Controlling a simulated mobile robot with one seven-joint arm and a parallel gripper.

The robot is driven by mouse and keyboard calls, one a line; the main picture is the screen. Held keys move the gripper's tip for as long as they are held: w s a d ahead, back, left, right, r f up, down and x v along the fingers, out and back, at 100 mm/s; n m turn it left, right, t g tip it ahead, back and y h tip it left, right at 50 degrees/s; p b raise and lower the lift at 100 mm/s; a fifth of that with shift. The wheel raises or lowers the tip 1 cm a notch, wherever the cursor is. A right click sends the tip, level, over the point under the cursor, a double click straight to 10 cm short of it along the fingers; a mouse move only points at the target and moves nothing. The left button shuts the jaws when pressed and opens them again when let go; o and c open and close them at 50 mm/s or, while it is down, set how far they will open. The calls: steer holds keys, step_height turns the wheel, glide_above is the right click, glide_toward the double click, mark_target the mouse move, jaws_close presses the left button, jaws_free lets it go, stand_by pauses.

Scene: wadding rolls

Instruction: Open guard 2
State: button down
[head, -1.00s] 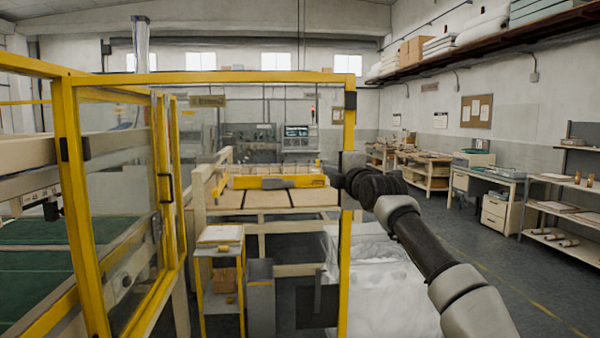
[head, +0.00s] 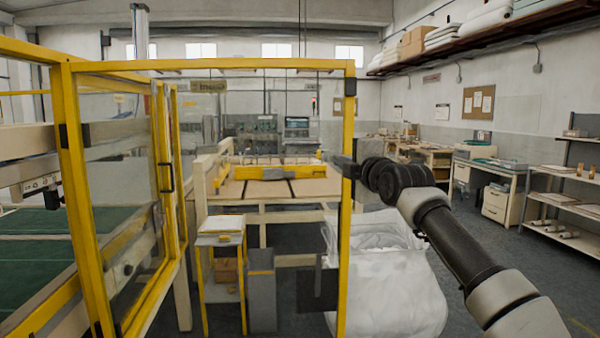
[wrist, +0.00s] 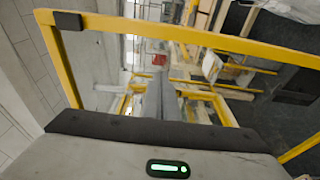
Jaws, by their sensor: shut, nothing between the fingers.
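A yellow-framed guard (head: 210,64) spans the head view, with a tall opening between its left and right posts. A clear-panelled leaf with a yellow frame (head: 68,180) stands at an angle on the left, its dark handle (head: 166,178) on the inner edge. I cannot read a number on either. My gripper (head: 345,166) is shut and empty at the right post, below a dark block (head: 350,107); whether it touches the post is unclear. The wrist view shows the yellow frame (wrist: 190,35) ahead of my gripper (wrist: 168,105). Its fingertips are hard to make out.
Through the opening stand a small stand (head: 221,224), a grey bin (head: 262,290) and a wooden-framed table (head: 305,188). Desks (head: 490,170) and shelves (head: 570,210) line the right wall; floor is clear between.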

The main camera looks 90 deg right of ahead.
steer(key=b+v, duration=0.1)
steer(key=v, duration=1)
steer(key=w+a+r+t+y+p, duration=0.1)
steer(key=w+a+r+t, duration=0.2)
steer(key=w, duration=0.5)
steer(key=w+a+r+t+y+p, duration=0.15)
steer(key=w+a+r, duration=0.3)
steer(key=w, duration=0.45)
steer(key=w+a+f+t+y+p, duration=0.15)
steer(key=w+a+y, duration=0.45)
steer(key=w+a, duration=1.2)
steer(key=w+a+f+m+g+y+p, duration=0.1)
steer(key=w+a+f+y, duration=0.2)
steer(key=w+a+f, duration=0.45)
steer(key=w+a+f+g+y+p, duration=0.2)
steer(key=w+a+f+y, duration=0.15)
steer(key=a, duration=0.75)
steer(key=s+a+f+m+g+y+p, duration=0.1)
steer(key=a+f+m+g, duration=0.2)
steer(key=a+f, duration=0.9)
steer(key=shift+s+f+g+y, duration=0.15)
steer(key=shift+s+g+y, duration=0.15)
steer(key=shift+g+y, duration=0.1)
